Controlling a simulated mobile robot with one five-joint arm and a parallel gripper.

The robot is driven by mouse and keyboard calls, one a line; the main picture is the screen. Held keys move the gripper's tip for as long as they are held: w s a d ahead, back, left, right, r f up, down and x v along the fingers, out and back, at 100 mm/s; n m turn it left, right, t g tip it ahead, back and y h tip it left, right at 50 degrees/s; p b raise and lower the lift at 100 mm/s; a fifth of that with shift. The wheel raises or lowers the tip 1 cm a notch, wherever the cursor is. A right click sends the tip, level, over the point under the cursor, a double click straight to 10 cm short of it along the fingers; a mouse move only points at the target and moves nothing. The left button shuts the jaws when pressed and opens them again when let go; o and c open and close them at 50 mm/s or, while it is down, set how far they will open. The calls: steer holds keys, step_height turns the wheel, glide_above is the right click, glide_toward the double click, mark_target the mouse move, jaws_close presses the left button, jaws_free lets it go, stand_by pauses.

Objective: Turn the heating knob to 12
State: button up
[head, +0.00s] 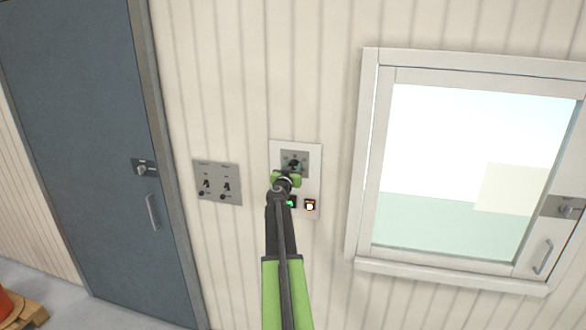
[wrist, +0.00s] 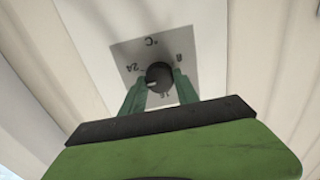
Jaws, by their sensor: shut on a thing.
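The heating knob (wrist: 160,72) is a round black knob on a grey dial plate (wrist: 125,52) marked °C. The wrist view shows the plate inverted, with 24 at the left, 8 at the upper right and 16 below. A small pale mark on the knob points to the lower left, seemingly between 24 and 16. My gripper (wrist: 159,78) is shut on the knob, with a green finger on each side. In the head view my gripper (head: 290,172) covers the lower part of the plate (head: 301,156) and most of the knob.
A grey switch plate (head: 217,183) is to the left, then a blue-grey door (head: 90,130). A framed window (head: 450,250) is to the right.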

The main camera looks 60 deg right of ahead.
jaws_close()
steer(key=shift+w+n, duration=0.1)
steer(key=shift+n, duration=0.2)
steer(key=n, duration=0.5)
steer(key=shift+w+a+f+n+g, duration=0.1)
steer(key=shift+n+g, duration=0.2)
steer(key=shift+n, duration=5.5)
steer(key=shift+f+n+g, duration=0.1)
steer(key=shift+n+g, duration=0.2)
steer(key=shift+n, duration=5.5)
